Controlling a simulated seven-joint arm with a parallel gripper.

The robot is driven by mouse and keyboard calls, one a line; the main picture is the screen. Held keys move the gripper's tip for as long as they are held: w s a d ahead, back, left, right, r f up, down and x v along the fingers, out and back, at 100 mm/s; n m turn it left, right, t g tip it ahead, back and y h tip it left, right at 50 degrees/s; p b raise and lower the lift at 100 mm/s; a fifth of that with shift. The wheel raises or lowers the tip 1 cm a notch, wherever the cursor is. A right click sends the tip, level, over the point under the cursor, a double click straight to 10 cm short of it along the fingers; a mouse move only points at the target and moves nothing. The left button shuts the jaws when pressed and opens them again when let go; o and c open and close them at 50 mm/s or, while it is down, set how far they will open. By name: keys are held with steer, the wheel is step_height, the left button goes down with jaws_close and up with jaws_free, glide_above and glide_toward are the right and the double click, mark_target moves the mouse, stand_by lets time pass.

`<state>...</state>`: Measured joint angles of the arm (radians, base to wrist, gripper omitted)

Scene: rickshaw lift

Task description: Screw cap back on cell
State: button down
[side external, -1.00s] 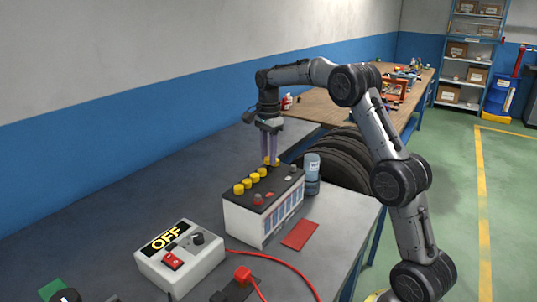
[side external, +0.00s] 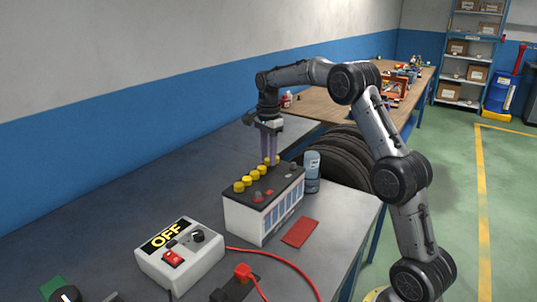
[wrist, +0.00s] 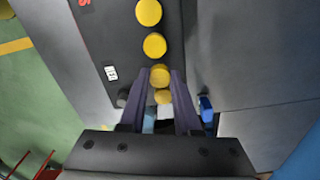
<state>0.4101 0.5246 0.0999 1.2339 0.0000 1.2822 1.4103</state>
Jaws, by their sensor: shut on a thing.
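The battery (side external: 250,220) is a white case with a dark top, standing on the grey bench. A row of yellow caps (side external: 247,181) runs along its top. My gripper (side external: 271,160) points straight down at the far end of this row, its two fingers closed about a yellow cap low at the battery top. In the wrist view, the fingertips (wrist: 160,73) flank a yellow cap (wrist: 160,76), and another yellow round part (wrist: 163,97) shows between the fingers. The cell opening and any thread are hidden, so I cannot tell how the cap is seated.
A red flat piece (side external: 300,233) lies in front. A white switch box marked OFF (side external: 180,255) and a red cable (side external: 275,256) lie nearer. The bench left of the battery is clear.

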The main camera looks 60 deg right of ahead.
steer(key=shift+f, duration=0.35)
stand_by(0.3)
steer(key=c, duration=0.5)
jaws_free()
steer(key=shift+c, duration=0.2)
steer(key=shift+o, duration=1.2)
steer(key=shift+r, duration=0.15)
steer(key=shift+r, duration=3.4)
steer(key=shift+a, duration=0.1)
